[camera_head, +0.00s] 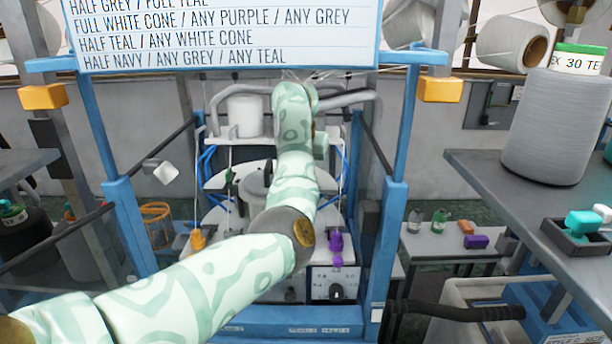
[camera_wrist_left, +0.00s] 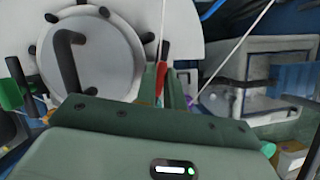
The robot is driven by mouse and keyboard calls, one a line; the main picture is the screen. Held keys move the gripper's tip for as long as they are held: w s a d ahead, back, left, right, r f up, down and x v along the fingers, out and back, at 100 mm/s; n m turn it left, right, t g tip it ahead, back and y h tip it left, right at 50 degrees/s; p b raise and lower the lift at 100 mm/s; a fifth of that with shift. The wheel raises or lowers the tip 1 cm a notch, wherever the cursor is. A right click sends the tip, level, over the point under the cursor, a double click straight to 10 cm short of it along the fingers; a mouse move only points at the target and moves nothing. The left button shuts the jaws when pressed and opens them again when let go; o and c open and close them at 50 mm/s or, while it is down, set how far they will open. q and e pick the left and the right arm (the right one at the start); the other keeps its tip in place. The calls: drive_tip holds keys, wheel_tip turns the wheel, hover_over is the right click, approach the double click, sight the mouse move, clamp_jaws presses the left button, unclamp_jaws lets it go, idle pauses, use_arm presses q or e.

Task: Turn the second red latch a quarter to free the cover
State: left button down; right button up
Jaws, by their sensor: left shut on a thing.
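In the left wrist view, my left gripper (camera_wrist_left: 162,88) shows two green fingers closed on a red latch (camera_wrist_left: 162,72) with a dark upper end. The latch stands roughly upright at the right edge of a round grey cover (camera_wrist_left: 112,62) with a black bar handle. Several black knobs sit around the cover's rim. In the head view, my left arm reaches into the blue-framed knitting machine and hides most of the cover area. I cannot make out the red latch or the gripper's fingertips there. My right gripper is in neither view.
Blue uprights (camera_head: 397,215) flank the machine, with thin yarns and blue tubes close to my arm. A sign (camera_head: 225,40) hangs above. A grey shelf (camera_head: 480,165) at right bears a large grey cone (camera_head: 558,128). In the wrist view, a pale box (camera_wrist_left: 262,75) stands right of the latch.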

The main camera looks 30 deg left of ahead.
use_arm(q)
drive_tip(key=shift+n+g+y+b, duration=0.3)
drive_tip(key=shift+n+y+b, duration=0.35)
drive_tip(key=shift+n, duration=0.95)
drive_tip(key=c, duration=1.5)
unclamp_jaws()
drive_tip(key=shift+d+r, duration=0.15)
drive_tip(key=shift+r, duration=0.3)
drive_tip(key=s+d+r+b, duration=0.1)
drive_tip(key=s+d, duration=0.5)
drive_tip(key=s, duration=0.5)
drive_tip(key=shift+d+r+b, duration=0.35)
